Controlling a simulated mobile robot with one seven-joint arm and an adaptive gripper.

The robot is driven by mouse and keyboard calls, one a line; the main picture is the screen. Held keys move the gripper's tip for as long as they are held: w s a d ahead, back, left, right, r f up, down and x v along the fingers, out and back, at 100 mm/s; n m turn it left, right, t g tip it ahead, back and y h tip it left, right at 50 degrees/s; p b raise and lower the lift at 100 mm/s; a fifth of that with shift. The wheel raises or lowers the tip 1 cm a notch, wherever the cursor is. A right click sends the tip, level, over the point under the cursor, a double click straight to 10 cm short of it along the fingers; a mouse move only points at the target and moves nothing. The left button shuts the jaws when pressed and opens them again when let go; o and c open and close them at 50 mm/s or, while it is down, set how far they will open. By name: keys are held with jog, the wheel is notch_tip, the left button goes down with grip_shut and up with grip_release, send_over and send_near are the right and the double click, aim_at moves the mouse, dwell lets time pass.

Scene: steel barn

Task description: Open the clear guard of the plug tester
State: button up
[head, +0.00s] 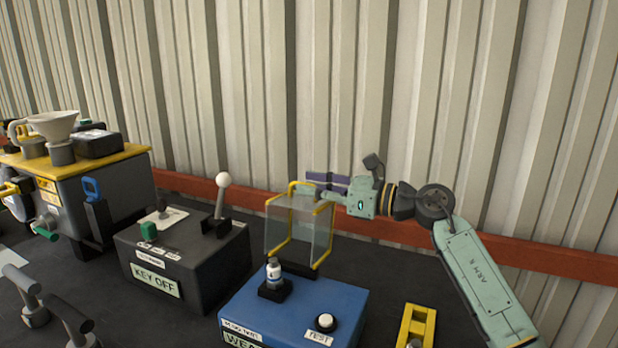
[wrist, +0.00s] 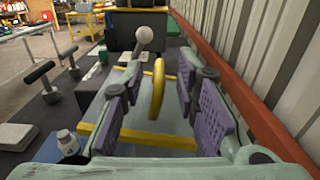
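The plug tester (head: 330,298) is a blue box at the bottom centre of the head view. Its clear guard (head: 298,232), with yellow edges and a yellow top handle (head: 300,187), stands upright at the box's rear. In the wrist view the handle (wrist: 157,88) lies between my purple finger pads, with gaps showing on both sides. My gripper (head: 318,186) is open at the guard's top, reaching in from the right; its spread pads also show in the wrist view (wrist: 156,105). A small white-topped plug (head: 273,272) stands in a black holder before the guard.
A dark box labelled KEY OFF (head: 185,255) with a white-knobbed lever (head: 222,190) stands left of the tester. A yellow bracket (head: 416,325) lies to the right. A red rail (head: 395,235) and corrugated wall run close behind my arm.

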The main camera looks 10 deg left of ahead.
jog(key=shift+w+a, duration=0.1)
jog(key=shift+a, duration=0.45)
grip_shut()
dwell(0.5)
